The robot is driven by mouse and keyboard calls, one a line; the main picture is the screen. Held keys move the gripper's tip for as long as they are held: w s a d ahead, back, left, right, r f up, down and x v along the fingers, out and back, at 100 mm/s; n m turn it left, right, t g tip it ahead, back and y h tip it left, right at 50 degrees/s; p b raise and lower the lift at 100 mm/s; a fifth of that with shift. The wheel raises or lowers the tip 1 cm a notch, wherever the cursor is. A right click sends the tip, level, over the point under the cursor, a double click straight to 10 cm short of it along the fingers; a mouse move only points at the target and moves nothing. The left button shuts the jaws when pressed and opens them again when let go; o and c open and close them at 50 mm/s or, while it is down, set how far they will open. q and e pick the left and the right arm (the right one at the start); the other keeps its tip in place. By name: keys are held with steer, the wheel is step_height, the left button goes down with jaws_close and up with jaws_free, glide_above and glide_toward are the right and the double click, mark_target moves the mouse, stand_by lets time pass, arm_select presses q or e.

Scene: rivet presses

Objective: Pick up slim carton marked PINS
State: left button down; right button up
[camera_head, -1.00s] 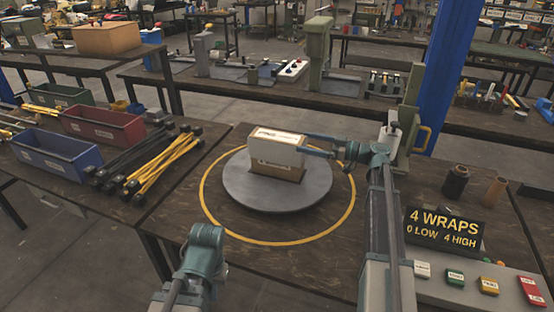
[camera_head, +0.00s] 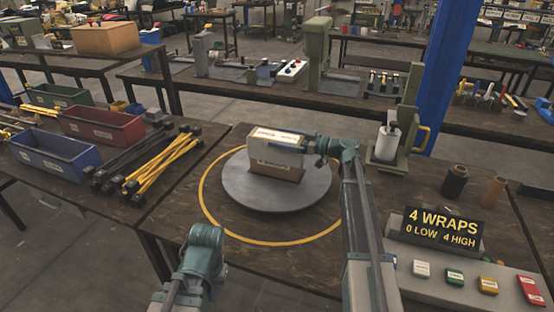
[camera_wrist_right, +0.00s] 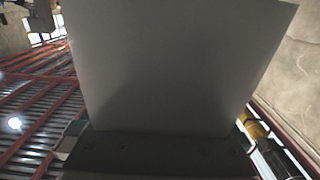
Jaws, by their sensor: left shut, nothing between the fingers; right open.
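The slim white carton (camera_head: 275,137), with dark lettering too small to read, sits on a brown block (camera_head: 278,171) on a round grey turntable (camera_head: 240,190). My right gripper (camera_head: 292,145) is open at the carton's right end. One finger lies along the carton's near face; the other is hidden behind it. I cannot tell whether they touch it. In the right wrist view a pale flat face, likely the carton (camera_wrist_right: 175,70), fills the middle, very close. My left gripper (camera_head: 205,238) is empty, low in front of the turntable, its fingers barely visible.
A yellow ring (camera_head: 204,205) is marked around the turntable. At the left are a blue bin (camera_head: 55,155), a red bin (camera_head: 103,127) and yellow and black bars (camera_head: 160,170). A film-roll stand (camera_head: 388,145), a sign (camera_head: 443,228) and a button panel (camera_head: 470,275) stand right.

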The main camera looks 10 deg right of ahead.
jaws_close()
stand_by(0.5)
steer(key=shift+r, duration=0.15)
